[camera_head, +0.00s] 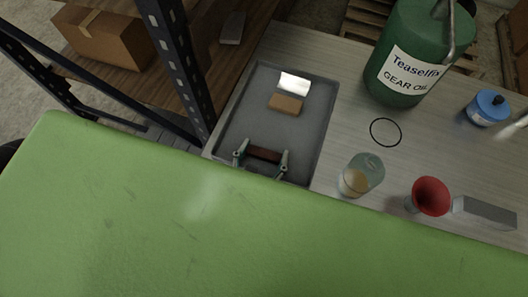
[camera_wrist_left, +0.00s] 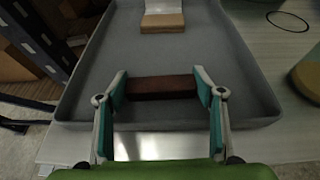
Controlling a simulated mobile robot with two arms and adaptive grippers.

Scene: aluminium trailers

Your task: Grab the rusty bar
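The rusty bar (camera_head: 265,154) is a short dark red-brown block at the near end of the grey tray (camera_head: 321,125). My left gripper (camera_head: 262,160) reaches down over the tray's near part, with one finger at each end of the bar. In the left wrist view, the bar (camera_wrist_left: 161,88) lies crosswise between the teal-padded fingertips (camera_wrist_left: 161,84). No clear gap shows at either end, but I cannot tell whether the fingers press on it or whether it is off the tray floor. My right gripper is not in view.
A tan block (camera_head: 286,104) and a shiny silver piece (camera_head: 294,83) lie farther up the tray. Right of it are a green gear oil can (camera_head: 405,50), a black ring (camera_head: 385,132), a glass jar (camera_head: 360,176) and a red funnel (camera_head: 431,196). A dark metal rack post (camera_head: 178,65) stands left.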

